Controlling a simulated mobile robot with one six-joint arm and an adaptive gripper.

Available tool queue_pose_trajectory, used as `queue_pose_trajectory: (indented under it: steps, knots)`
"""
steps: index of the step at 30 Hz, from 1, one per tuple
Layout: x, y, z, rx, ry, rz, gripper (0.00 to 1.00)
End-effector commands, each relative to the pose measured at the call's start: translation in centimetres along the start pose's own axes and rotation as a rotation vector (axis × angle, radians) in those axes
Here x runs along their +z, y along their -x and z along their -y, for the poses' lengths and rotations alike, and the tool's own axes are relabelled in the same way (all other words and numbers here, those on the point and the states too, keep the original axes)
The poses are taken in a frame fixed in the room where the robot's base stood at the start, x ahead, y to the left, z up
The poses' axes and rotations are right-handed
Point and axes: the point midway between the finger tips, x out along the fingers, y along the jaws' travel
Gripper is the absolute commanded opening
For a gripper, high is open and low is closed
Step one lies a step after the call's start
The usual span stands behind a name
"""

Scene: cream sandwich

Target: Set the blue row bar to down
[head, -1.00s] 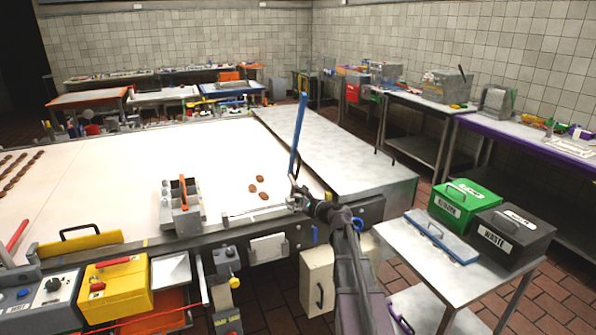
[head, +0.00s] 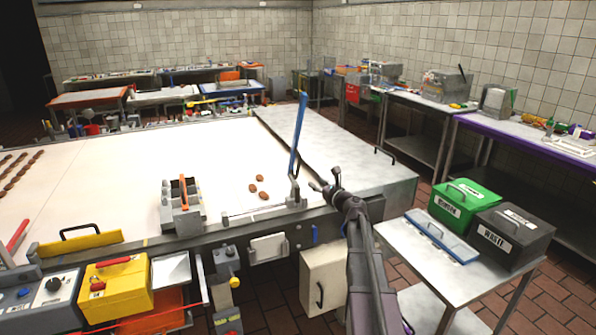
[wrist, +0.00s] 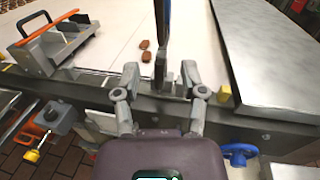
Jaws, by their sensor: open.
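The blue row bar (head: 298,130) stands nearly upright, tilted slightly, on a grey hinge block at the right front corner of the white belt. In the wrist view its dark lower part (wrist: 160,50) rises from the block ahead of my gripper. My gripper (head: 320,186) is open and empty, just right of the bar's base in the head view. In the wrist view the two fingers (wrist: 158,78) are spread on either side of the bar's line. I cannot tell whether either finger touches it.
A grey caddy with an orange handle (head: 183,195) stands at the front edge. A steel table (head: 345,150) lies right of the bar. Green (head: 462,200) and black (head: 510,232) bins stand at right.

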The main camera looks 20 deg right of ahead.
Motion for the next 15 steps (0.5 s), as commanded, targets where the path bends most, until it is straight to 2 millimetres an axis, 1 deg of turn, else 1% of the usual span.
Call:
queue_pose_trajectory:
  steps: [8,15]
  knots:
    - [0.0,-3.4,0.1,0.002,0.001,0.000,0.54]
    - [0.0,-7.1,0.1,0.002,0.001,0.000,0.54]
